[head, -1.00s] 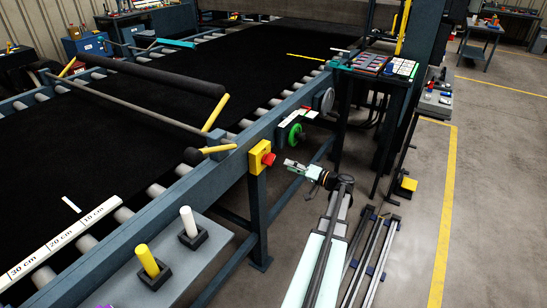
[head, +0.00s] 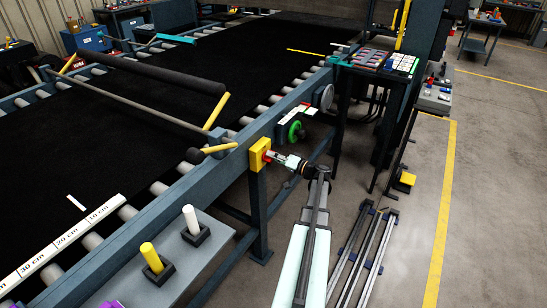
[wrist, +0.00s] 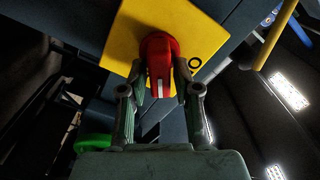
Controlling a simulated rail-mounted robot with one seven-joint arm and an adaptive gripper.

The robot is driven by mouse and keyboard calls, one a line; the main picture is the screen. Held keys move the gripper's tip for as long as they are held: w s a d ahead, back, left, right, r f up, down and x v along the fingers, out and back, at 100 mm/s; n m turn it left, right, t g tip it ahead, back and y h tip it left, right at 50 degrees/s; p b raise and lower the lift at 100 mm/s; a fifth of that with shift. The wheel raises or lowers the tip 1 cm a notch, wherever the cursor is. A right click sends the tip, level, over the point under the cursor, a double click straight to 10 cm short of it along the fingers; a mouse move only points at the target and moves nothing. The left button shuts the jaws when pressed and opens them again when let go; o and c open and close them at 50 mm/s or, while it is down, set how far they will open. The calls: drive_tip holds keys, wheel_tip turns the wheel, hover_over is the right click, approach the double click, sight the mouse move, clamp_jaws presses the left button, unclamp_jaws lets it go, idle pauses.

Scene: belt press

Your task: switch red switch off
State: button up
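The red switch (wrist: 160,62) is a rotary knob with a white mark on its handle. It sits on a yellow box (wrist: 205,38), which also shows in the head view (head: 257,154) on the side of the blue belt frame. My gripper (wrist: 160,82) is at the switch, with one finger on each side of the red handle. The fingers are apart, and a narrow gap seems to show beside the handle; contact is hard to tell. In the head view my gripper (head: 274,158) hides most of the red knob.
A yellow lever (head: 219,148) is just above the yellow box. A grey shelf (head: 215,240) with a white and a yellow handle stands nearer. The floor to the right of my arm holds rails (head: 365,250).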

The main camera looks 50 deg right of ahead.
clamp_jaws()
drive_tip(key=shift+f+m+b, duration=0.2)
drive_tip(key=shift+m+b, duration=0.1)
drive_tip(key=shift+b, duration=0.25)
drive_tip(key=shift+f+m+b, duration=0.1)
drive_tip(key=shift+m+b, duration=0.3)
drive_tip(key=shift+b, duration=0.35)
drive_tip(key=shift+f+m+b, duration=0.1)
drive_tip(key=shift+m+b, duration=1.85)
drive_tip(key=shift+m, duration=0.65)
